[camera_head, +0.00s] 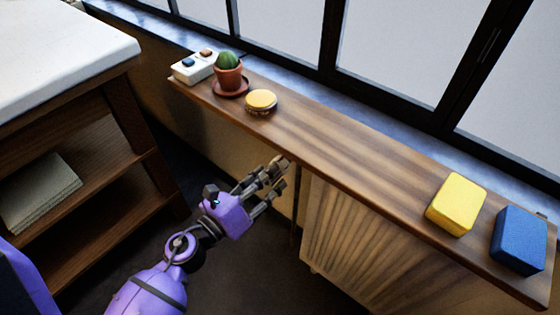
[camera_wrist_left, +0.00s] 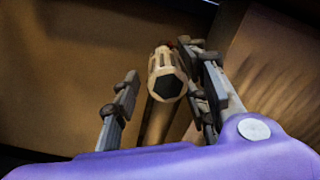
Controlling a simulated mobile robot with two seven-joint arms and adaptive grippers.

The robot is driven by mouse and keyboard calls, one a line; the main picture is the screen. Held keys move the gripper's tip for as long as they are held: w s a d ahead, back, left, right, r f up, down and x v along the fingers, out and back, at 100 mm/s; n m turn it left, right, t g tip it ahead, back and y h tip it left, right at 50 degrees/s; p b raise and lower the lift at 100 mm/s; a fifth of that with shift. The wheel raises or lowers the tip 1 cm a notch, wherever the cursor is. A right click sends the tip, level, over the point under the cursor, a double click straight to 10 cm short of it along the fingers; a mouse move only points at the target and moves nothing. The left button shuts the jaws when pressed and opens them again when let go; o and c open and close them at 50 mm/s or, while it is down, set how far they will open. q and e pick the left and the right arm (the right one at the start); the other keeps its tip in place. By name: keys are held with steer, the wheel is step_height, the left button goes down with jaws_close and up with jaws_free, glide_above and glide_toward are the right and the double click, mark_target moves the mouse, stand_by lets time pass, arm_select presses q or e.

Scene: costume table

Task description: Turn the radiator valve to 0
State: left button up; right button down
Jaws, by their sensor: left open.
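The radiator valve (camera_wrist_left: 167,78) shows in the left wrist view as a pale, ribbed knob with a dark face, at the end of a pipe. My left gripper (camera_wrist_left: 160,95) is open, with one finger on each side of the knob; I cannot tell whether either finger touches it. In the head view my left gripper (camera_head: 266,181) is at the left end of the radiator (camera_head: 350,240), just below the shelf's front edge. There the fingers and shelf largely hide the valve, and I cannot read its setting. My right gripper is not in view.
The wooden shelf (camera_head: 340,140) overhangs the radiator. On it are a potted cactus (camera_head: 229,76), a round yellow-topped item (camera_head: 261,101), a white box (camera_head: 194,68), a yellow block (camera_head: 456,204) and a blue block (camera_head: 519,241). A shelving table (camera_head: 75,70) stands left.

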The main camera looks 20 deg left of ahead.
mark_target(280, 163)
arm_select(q)
steer(key=x, duration=0.6)
steer(key=shift+w+d+p, duration=0.1)
steer(key=shift+p, duration=0.25)
jaws_close()
